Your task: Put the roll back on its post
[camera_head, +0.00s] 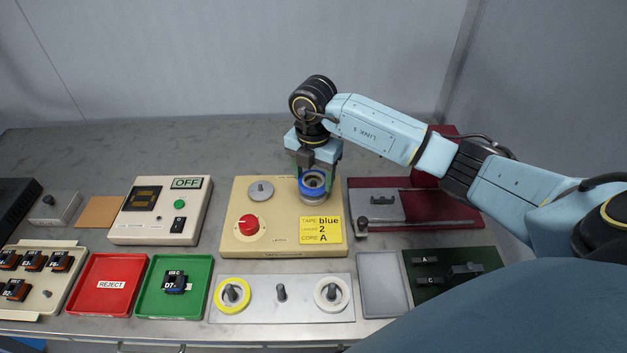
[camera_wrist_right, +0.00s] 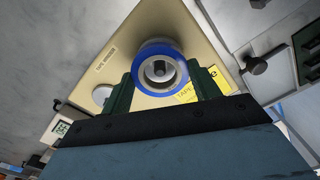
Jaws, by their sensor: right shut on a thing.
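The blue tape roll (camera_head: 314,184) is between the fingers of my right gripper (camera_head: 314,172), over the right rear part of the beige tape winder (camera_head: 270,247). In the right wrist view the blue roll (camera_wrist_right: 158,66) sits between the two dark green fingers, and a grey pin end shows in its hole. The silver plate (camera_head: 250,310) at the front carries three posts. The left post holds a yellow roll (camera_head: 232,295), the right post a white roll (camera_head: 332,294). The middle post (camera_head: 281,292) is bare. My left gripper is out of view.
A yellow label (camera_head: 320,230), red knob (camera_head: 249,224) and grey disc (camera_head: 261,190) are on the winder. A dark red fixture (camera_head: 420,207) stands to its right, an empty grey tray (camera_head: 383,285) in front of that. Green (camera_head: 150,300) and red (camera_head: 92,305) trays lie left of the plate.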

